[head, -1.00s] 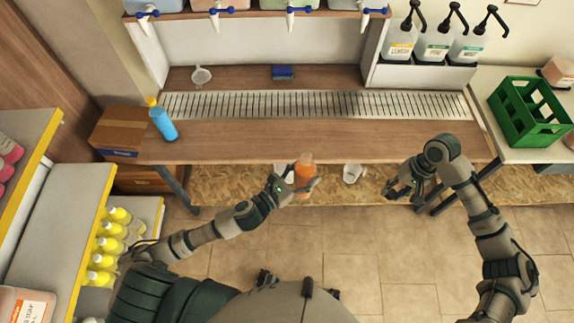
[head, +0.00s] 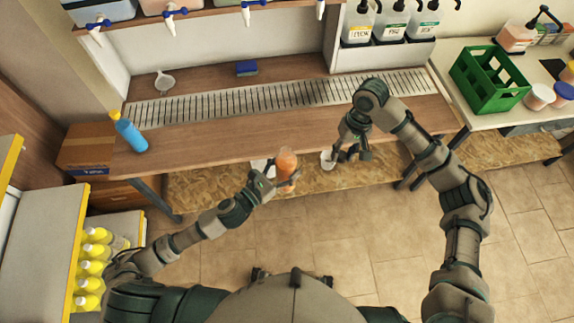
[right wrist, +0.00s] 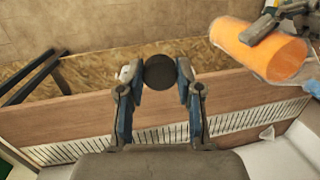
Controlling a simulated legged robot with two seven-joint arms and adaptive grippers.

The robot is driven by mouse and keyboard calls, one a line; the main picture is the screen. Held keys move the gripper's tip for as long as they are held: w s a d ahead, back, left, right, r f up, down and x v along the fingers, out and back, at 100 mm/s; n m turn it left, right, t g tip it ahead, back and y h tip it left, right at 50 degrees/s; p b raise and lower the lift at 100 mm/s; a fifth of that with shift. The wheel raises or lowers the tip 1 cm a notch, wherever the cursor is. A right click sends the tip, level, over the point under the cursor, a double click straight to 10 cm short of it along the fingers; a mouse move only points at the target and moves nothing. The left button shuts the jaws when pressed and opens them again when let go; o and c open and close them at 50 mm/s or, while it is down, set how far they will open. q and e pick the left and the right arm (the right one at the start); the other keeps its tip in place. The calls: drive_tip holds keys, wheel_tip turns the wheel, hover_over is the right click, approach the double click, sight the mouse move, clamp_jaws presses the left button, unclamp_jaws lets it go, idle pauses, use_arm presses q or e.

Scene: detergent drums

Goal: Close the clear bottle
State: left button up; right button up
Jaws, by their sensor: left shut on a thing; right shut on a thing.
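The clear bottle (head: 287,162), filled with orange liquid, is held by my left gripper (head: 281,183) in front of the counter. The bottle also shows large at the upper right of the right wrist view (right wrist: 262,50), lying tilted in that picture with the left fingers on it. My right gripper (head: 352,154) is to the right of the bottle, apart from it. In the right wrist view its fingers are shut on a dark round cap (right wrist: 159,72). The cap cannot be made out in the head view. The bottle's mouth is not clearly visible.
The wooden counter (head: 230,132) has a slotted drain strip and is mostly clear. A blue bottle (head: 129,133) stands at its left, with a funnel (head: 163,83) and blue sponge (head: 247,68) behind. A green crate (head: 490,80) stands right.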

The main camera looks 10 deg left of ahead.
drive_tip(key=s+a+r+n+t+h, duration=0.1)
drive_tip(key=s+a+r+n, duration=0.2)
drive_tip(key=a+r, duration=1)
drive_tip(key=a+n, duration=0.2)
drive_tip(key=a, duration=0.1)
drive_tip(key=shift+s+n+t+h, duration=0.15)
drive_tip(key=shift+n+t+h, duration=0.15)
drive_tip(key=shift+f, duration=0.15)
drive_tip(key=shift+f, duration=1.85)
drive_tip(key=shift+s, duration=0.2)
